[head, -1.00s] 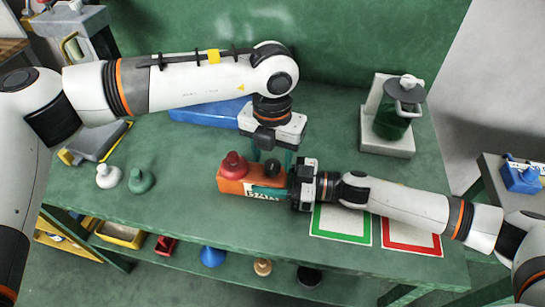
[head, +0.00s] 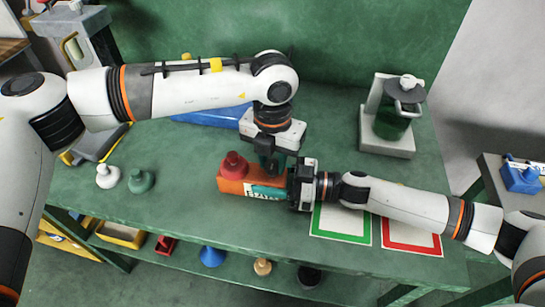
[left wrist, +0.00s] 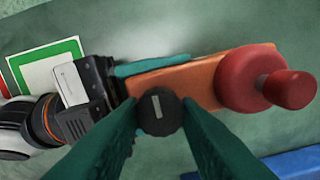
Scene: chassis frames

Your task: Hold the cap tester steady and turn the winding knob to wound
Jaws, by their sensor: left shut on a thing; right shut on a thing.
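The cap tester (head: 232,186) is an orange box with a teal label and a red knobbed cap (head: 234,164) on its left end. It lies on the green bench, and the cap also shows in the left wrist view (left wrist: 250,82). My right gripper (head: 296,185) is shut on the tester's right end. My left gripper (head: 271,163) points down from above and is shut on the winding knob. In the left wrist view the black round knob (left wrist: 158,110) sits between the teal fingertips, its pale mark line nearly upright. The head view hides the knob behind the gripper.
Green-bordered (head: 340,236) and red-bordered (head: 410,247) white mats lie at the front right. A green jar device (head: 397,118) stands at the back right. White (head: 108,176) and green (head: 141,180) stoppers stand left. A blue box (head: 210,112) lies behind.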

